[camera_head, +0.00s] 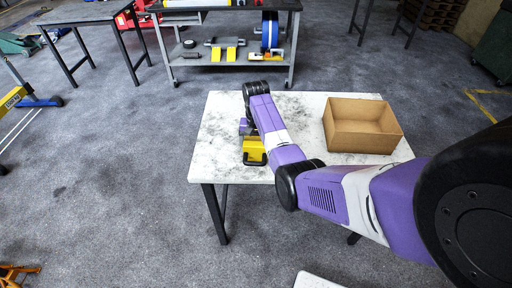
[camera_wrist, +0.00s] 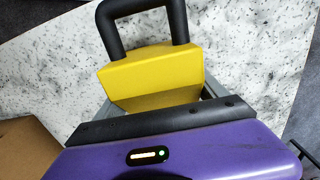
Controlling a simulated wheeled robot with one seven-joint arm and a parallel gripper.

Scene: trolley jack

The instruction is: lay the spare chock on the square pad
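A yellow chock (camera_head: 253,151) with a black handle is at the front left part of the white speckled table (camera_head: 225,115). It also shows in the wrist view (camera_wrist: 152,76), its handle pointing up in the picture. My gripper (camera_wrist: 157,98) is at the chock, with a grey finger beside each of its sides. I cannot tell whether the fingers press on it or leave small gaps, nor whether it rests on the table. In the head view my gripper (camera_head: 246,127) is mostly hidden by my arm. I cannot make out a square pad.
An open cardboard box (camera_head: 360,128) stands on the table's right side. Behind is a grey shelf trolley (camera_head: 205,58) holding two yellow chocks and a blue reel (camera_head: 270,32). Another table (camera_head: 85,12) is at the back left. The table's left part is clear.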

